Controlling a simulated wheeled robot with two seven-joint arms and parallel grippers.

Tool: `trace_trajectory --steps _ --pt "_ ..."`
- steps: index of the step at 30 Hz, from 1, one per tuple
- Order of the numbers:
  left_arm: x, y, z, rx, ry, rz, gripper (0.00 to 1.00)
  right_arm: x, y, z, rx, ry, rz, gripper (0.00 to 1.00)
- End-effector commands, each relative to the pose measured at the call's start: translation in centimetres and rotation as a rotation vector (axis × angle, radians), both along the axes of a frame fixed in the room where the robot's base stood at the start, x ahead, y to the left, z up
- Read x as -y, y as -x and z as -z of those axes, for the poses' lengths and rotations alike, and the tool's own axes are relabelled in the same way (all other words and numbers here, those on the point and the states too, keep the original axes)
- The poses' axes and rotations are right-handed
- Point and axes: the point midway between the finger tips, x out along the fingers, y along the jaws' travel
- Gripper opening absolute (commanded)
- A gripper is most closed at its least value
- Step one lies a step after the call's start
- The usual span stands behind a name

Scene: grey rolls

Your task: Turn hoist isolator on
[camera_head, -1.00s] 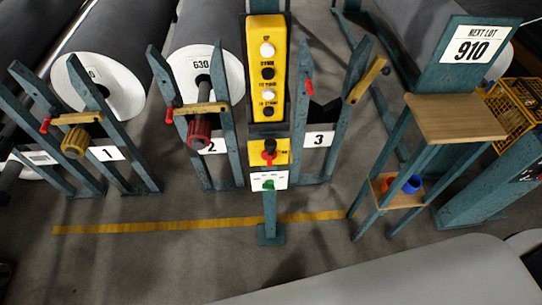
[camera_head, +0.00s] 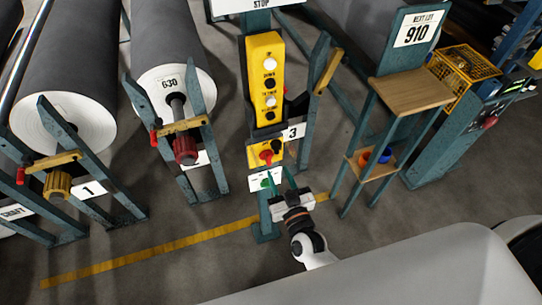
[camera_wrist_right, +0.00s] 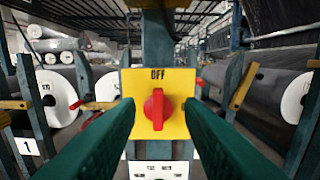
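The isolator is a yellow plate (camera_head: 255,162) with a red rotary knob (camera_head: 266,155) on the post, below the yellow button box. In the right wrist view the red knob (camera_wrist_right: 158,109) stands upright, pointing at the word OFF on the yellow plate (camera_wrist_right: 178,78). My right gripper (camera_head: 281,180) is open and empty, just in front of and below the isolator in the head view. In the wrist view its two green fingers (camera_wrist_right: 158,128) lie either side of the knob, apart from each other. I cannot tell whether they touch it. My left gripper is not in view.
A button box (camera_head: 265,80) hangs above the isolator, and a white label plate (camera_head: 258,182) is below it. Rolls on stands (camera_head: 172,90) are to the left. A wooden-shelved stand (camera_head: 410,92) is to the right. A yellow floor line (camera_head: 150,248) crosses the floor.

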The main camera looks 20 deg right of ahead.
Motion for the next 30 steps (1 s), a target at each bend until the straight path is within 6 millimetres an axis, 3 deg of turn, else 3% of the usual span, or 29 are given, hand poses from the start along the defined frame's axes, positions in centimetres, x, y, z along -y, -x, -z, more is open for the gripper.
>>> trace_trajectory --steps 3,9,15,23,30 --pt "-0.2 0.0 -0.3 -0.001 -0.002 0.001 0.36 -0.1 -2.6 -0.2 0.002 -0.001 0.000 0.35" --pt "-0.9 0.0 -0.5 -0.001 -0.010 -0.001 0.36 -0.2 -5.7 -0.1 0.000 0.001 -0.001 0.35" --pt "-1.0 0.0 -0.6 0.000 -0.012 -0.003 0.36 -0.3 -6.9 0.0 -0.002 0.000 -0.001 0.35" --pt "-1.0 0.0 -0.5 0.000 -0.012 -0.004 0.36 -0.3 -7.0 0.0 -0.002 -0.001 -0.001 0.35" --pt "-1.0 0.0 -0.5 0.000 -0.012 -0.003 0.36 -0.3 -6.9 0.0 -0.002 0.000 -0.001 0.00"
